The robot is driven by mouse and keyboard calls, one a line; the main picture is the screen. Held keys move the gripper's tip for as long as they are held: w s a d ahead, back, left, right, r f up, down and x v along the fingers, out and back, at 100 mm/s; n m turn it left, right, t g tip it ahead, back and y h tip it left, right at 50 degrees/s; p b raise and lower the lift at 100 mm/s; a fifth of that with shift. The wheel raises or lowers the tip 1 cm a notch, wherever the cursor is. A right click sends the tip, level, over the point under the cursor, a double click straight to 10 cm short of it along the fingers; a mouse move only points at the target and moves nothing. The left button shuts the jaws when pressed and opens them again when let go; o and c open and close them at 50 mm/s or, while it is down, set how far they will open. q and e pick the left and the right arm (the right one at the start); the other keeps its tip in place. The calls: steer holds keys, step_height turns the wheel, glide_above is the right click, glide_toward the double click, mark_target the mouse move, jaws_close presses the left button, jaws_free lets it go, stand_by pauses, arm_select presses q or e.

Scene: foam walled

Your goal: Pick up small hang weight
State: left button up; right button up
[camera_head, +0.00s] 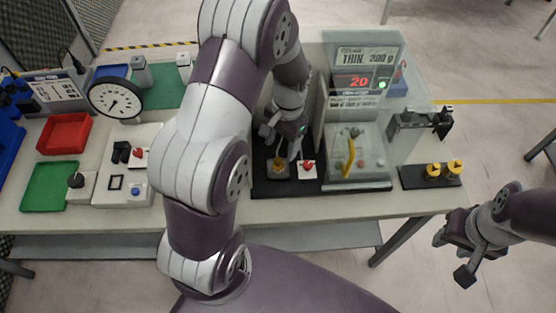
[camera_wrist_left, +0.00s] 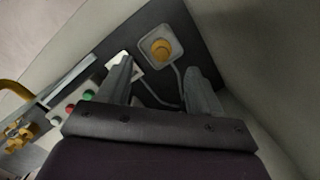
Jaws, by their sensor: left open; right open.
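Two yellow, weight-like pieces stand on a black base at the right end of the table in the head view, the left one (camera_head: 433,171) and the right one (camera_head: 453,169). I cannot tell which thing is the small hang weight. My left gripper (camera_head: 284,143) is open and empty above a black mat, over a grey box with a yellow button (camera_head: 279,168). In the left wrist view its open fingers (camera_wrist_left: 161,80) point toward the same yellow-button box (camera_wrist_left: 160,47). My right gripper (camera_head: 456,259) is open and empty, off the table's right front side.
A clear-walled cabinet (camera_head: 357,150) with a red display stands right of my left gripper. A white box with a red button (camera_head: 307,169) sits beside the yellow one. A black rack (camera_head: 420,120), a dial gauge (camera_head: 115,100), a red tray (camera_head: 64,133) and a green tray (camera_head: 49,186) are also on the table.

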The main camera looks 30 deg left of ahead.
mark_target(278, 160)
arm_select(q)
steer(key=shift+s+a+f, duration=0.1)
steer(key=shift+f, duration=0.45)
steer(key=shift+s+a+f, duration=0.1)
steer(key=shift+f, duration=0.45)
steer(key=f, duration=0.1)
steer(key=f+p, duration=0.1)
steer(key=f, duration=0.3)
steer(key=shift+s+f+p, duration=0.15)
steer(key=shift+s+p, duration=0.1)
steer(key=shift+p, duration=0.15)
jaws_close()
